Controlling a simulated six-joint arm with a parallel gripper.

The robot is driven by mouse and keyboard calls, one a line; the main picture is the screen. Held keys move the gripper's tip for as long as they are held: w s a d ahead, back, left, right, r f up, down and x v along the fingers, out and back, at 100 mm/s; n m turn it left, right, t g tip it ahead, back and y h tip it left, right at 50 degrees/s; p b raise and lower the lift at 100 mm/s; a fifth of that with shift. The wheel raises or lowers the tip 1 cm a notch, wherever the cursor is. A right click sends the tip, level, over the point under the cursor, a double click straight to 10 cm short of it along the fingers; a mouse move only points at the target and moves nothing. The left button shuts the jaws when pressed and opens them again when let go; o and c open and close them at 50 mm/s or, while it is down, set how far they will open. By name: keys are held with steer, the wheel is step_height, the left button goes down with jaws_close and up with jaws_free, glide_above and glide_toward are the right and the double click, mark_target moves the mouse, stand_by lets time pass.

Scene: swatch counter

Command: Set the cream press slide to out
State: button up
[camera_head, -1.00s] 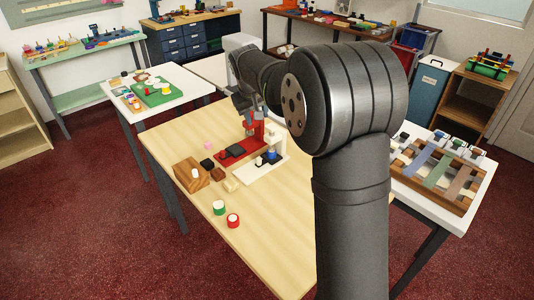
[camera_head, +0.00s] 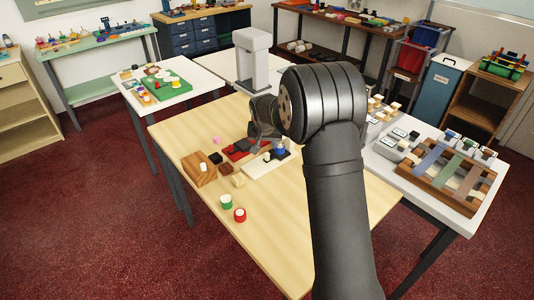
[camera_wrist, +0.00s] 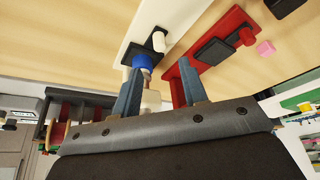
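The cream press (camera_wrist: 148,25) shows its long pale base in the wrist view. A dark plate (camera_wrist: 133,50), a blue round piece (camera_wrist: 144,62) and a white cylinder (camera_wrist: 158,42) are on it. The head view mostly hides the gripper.
A red press (camera_wrist: 226,38) with a dark plate (camera_wrist: 215,51) stands close beside the cream one. A wooden block (camera_head: 200,171), small blocks, a green pot (camera_head: 226,202) and a red pot (camera_head: 240,215) are on the table (camera_head: 285,215). The table's front is clear.

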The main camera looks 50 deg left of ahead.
mark_target(267, 154)
steer(key=x, duration=0.7)
steer(key=shift+w+a+f, duration=0.1)
steer(key=shift+w+f, duration=0.05)
steer(key=shift+f, duration=0.2)
jaws_close()
